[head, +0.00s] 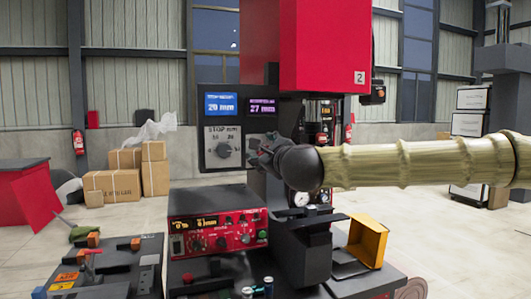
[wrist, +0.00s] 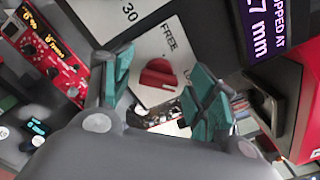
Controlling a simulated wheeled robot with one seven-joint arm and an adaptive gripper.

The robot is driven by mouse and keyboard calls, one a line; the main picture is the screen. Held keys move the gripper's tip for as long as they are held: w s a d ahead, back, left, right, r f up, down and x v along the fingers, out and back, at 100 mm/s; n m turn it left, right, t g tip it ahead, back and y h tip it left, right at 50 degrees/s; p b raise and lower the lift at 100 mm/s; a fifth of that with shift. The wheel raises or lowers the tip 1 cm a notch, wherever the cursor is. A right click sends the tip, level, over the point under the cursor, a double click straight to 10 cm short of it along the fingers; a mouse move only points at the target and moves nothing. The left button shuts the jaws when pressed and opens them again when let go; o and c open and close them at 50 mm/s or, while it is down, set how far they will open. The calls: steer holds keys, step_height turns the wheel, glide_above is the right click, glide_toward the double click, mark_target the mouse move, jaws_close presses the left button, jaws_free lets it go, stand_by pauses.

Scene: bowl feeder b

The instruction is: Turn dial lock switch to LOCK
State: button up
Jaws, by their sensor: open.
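The dial lock switch is a red knob (wrist: 158,77) on a light plate in the wrist view. The word FREE is printed above it; I cannot read a LOCK mark. My gripper (wrist: 157,68) is open, with one teal finger to the left of the knob and one to the right. The knob shows between the fingers, with no clear contact. In the head view my gripper (head: 262,150) is at the right edge of the STOP mm dial panel (head: 209,134), and I cannot make out the red knob there.
A blue display (head: 221,105) and a purple display (head: 262,107) sit above the dial. A red control box (head: 217,222) stands below. A big red housing (head: 315,50) overhangs the arm. A yellow bin (head: 368,240) is at the lower right.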

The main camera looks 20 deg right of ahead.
steer(key=s, duration=1.2)
steer(key=shift+d, duration=0.3)
steer(key=shift+w+f, duration=0.1)
